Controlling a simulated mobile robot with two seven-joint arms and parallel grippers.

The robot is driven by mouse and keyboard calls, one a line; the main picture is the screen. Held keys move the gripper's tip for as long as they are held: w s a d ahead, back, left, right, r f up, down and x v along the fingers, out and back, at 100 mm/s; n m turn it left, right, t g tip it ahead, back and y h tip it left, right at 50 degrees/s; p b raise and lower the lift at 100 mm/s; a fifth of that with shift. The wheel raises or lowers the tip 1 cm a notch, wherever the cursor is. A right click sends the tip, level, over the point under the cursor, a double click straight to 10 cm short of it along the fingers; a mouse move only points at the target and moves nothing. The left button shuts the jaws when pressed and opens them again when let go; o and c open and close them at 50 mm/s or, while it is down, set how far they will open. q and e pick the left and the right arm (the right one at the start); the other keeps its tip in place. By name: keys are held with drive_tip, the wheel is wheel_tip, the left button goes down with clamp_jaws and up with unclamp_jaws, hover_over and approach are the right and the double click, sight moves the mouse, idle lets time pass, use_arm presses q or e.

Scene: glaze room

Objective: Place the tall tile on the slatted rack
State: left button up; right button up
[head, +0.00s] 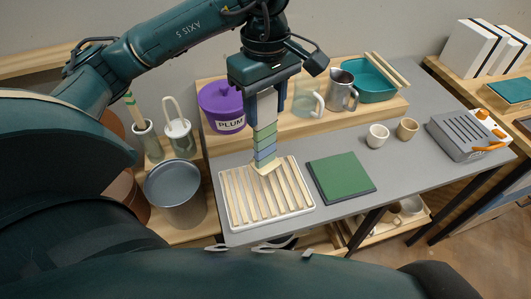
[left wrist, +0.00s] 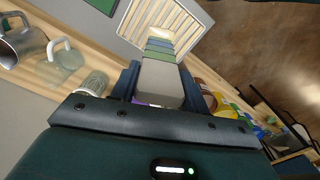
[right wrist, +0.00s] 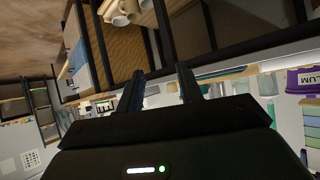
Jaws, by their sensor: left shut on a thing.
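The tall tile (head: 265,142) is a narrow upright piece with a grey top, green and blue bands and a cream lower end. My left gripper (head: 266,98) is shut on its upper part, and the tile hangs down from the fingers. It also shows in the left wrist view (left wrist: 159,72). Its lower end is over the upper middle of the slatted rack (head: 240,200), pale wooden slats in a white frame; I cannot tell whether it touches. The rack also shows in the left wrist view (left wrist: 188,20). My right gripper (right wrist: 158,78) is open and empty, away from the tile.
A green square slab (head: 340,176) lies right of the rack. Behind stand a purple PLUM pot (head: 222,107), a glass jug (head: 307,98), a metal pitcher (head: 341,90) and a teal basin (head: 372,80). Two cups and a grey slotted box (head: 463,135) are farther right.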

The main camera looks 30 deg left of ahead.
use_arm(q)
hover_over(265, 163)
wheel_tip(265, 163, down, 5)
drive_tip(key=f, duration=0.2)
drive_tip(key=f+p, duration=0.1)
drive_tip(key=shift+w+a+f, duration=0.15)
drive_tip(key=shift+w+f, duration=0.15)
drive_tip(key=shift+f, duration=0.1)
use_arm(e)
drive_tip(key=shift+s+d+f, duration=0.3)
drive_tip(key=shift+s+f, duration=0.05)
drive_tip(key=shift+s, duration=0.15)
drive_tip(key=shift+w, duration=0.1)
use_arm(q)
drive_tip(key=shift+f+b, duration=0.25)
drive_tip(key=shift+b, duration=0.1)
drive_tip(key=o, duration=1.1)
drive_tip(key=shift+r, duration=0.1)
drive_tip(key=shift+c, duration=0.2)
drive_tip(key=o, duration=0.4)
use_arm(e)
drive_tip(key=shift+w+a+r, duration=0.2)
drive_tip(key=shift+w+r, duration=0.05)
drive_tip(key=shift+r, duration=0.2)
use_arm(q)
drive_tip(key=shift+r, duration=0.15)
use_arm(e)
drive_tip(key=shift+s, duration=0.15)
